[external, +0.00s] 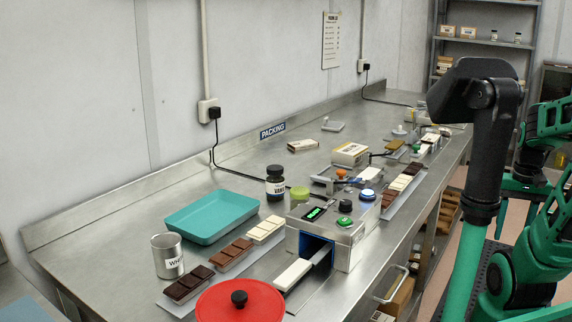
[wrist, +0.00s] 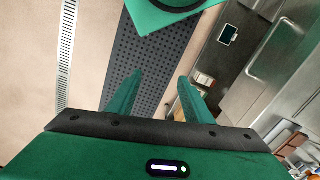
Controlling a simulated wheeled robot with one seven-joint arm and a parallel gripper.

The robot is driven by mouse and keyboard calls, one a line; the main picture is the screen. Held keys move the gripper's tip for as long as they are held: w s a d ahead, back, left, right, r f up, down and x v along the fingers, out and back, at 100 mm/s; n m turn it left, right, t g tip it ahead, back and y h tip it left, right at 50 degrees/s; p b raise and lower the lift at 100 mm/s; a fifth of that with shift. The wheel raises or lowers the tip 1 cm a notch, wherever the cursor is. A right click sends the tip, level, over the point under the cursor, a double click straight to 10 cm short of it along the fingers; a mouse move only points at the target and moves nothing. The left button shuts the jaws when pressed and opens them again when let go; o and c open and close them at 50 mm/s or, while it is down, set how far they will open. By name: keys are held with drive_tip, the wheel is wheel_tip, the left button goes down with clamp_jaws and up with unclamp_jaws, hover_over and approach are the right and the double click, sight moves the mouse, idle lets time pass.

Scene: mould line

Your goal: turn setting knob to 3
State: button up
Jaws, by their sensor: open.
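A grey steel machine (external: 330,237) with a blue-lined opening stands on the bench in the external view. Its top carries a lit green display (external: 315,213), a small black knob (external: 345,206), a green button (external: 344,221) and a blue-topped round part (external: 367,195). The black knob looks like the setting knob, but its marks and pointer are too small to read. My gripper (wrist: 160,78) is open and empty in the wrist view, its two green fingers apart above the floor. It is well away from the machine. I cannot make out the fingers in the external view.
A red lid (external: 240,303), chocolate bars (external: 188,284), a metal cup (external: 168,256), a teal tray (external: 212,215) and a dark jar (external: 275,183) surround the machine. A white bar (external: 293,274) lies before its opening. A black perforated mat (wrist: 150,60) lies on the floor.

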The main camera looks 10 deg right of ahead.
drive_tip(key=w+a+r+n, duration=0.5)
drive_tip(key=w+n, duration=0.2)
drive_tip(key=w, duration=0.1)
drive_tip(key=n, duration=2.4)
approach(346, 201)
drive_tip(key=shift+h, duration=0.3)
wheel_tip(346, 201, down, 8)
drive_tip(key=shift+a+f, duration=0.1)
drive_tip(key=shift+f, duration=0.1)
drive_tip(key=c, duration=1.1)
